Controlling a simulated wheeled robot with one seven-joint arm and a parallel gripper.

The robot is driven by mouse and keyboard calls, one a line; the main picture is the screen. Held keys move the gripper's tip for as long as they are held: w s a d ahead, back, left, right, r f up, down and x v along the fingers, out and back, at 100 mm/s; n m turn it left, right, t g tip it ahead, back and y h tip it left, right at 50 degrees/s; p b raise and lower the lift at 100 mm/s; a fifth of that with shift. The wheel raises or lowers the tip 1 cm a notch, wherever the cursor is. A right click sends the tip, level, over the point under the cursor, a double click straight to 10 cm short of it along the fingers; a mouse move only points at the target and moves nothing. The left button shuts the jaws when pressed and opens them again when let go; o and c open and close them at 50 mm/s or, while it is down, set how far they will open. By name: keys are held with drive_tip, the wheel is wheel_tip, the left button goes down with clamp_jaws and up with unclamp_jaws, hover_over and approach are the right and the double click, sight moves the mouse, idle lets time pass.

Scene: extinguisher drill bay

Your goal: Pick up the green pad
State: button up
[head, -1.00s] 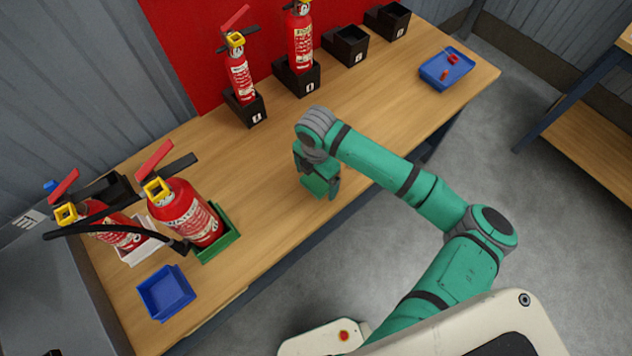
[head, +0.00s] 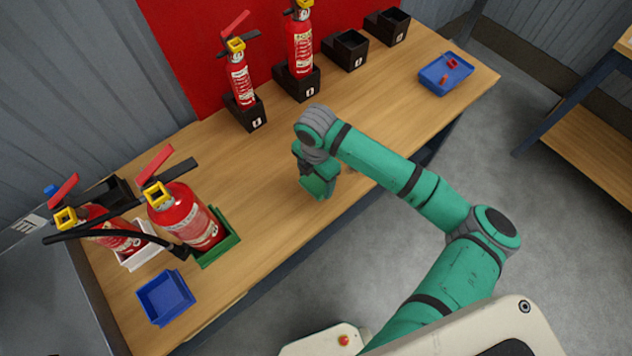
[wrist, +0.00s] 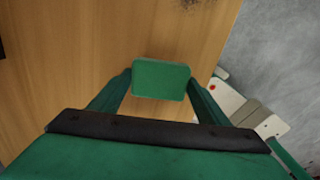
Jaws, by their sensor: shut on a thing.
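The green pad (wrist: 161,80) shows in the wrist view as a small rounded rectangle, with the wooden bench top behind it. My gripper (wrist: 161,76) is shut on it, one finger against each short side. In the head view my gripper (head: 318,186) is over the front part of the bench, near its edge. There the pad is hard to tell from my green fingers. I cannot tell how far it is above the wood.
The bench (head: 270,215) is clear around my gripper. A large extinguisher (head: 187,215) stands in a green tray (head: 219,250) to the left, near an empty blue tray (head: 166,297). Smaller extinguishers and black holders (head: 347,50) line the back. Another blue tray (head: 445,74) holds small red parts.

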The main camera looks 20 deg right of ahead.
drive_tip(key=s+r, duration=1.1)
drive_tip(key=s, duration=0.3)
drive_tip(key=o, duration=0.5)
drive_tip(key=shift+f, duration=0.1)
drive_tip(key=c, duration=0.4)
